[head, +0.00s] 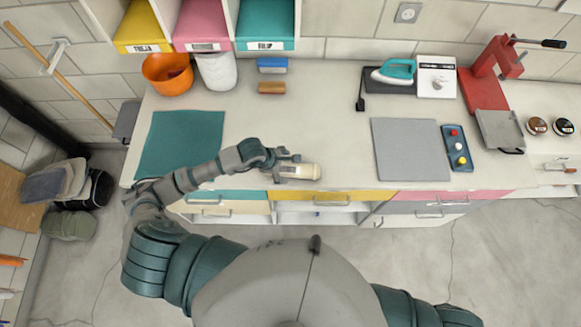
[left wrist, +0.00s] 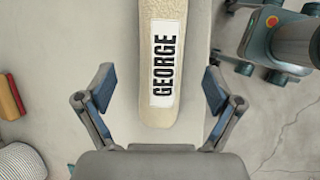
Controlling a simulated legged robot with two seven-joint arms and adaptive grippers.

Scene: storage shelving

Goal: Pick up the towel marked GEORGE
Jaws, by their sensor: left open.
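The towel (head: 303,171) is a cream roll lying near the front edge of the worktop. In the left wrist view the towel (left wrist: 154,112) bears a white label reading GEORGE, and its far end runs out of the picture. My left gripper (head: 285,166) is at the towel's left end in the head view. In the left wrist view my left gripper (left wrist: 158,82) is open, one finger on each side of the towel, with visible gaps between. I cannot tell the height between fingers and towel. My right gripper is not in view.
The worktop (head: 325,112) is clear behind the towel. A teal mat (head: 180,140) lies left and a grey mat (head: 410,148) right. A blue block (head: 271,65) and brown block (head: 271,88) lie farther back. Drawers (head: 330,197) run below the front edge.

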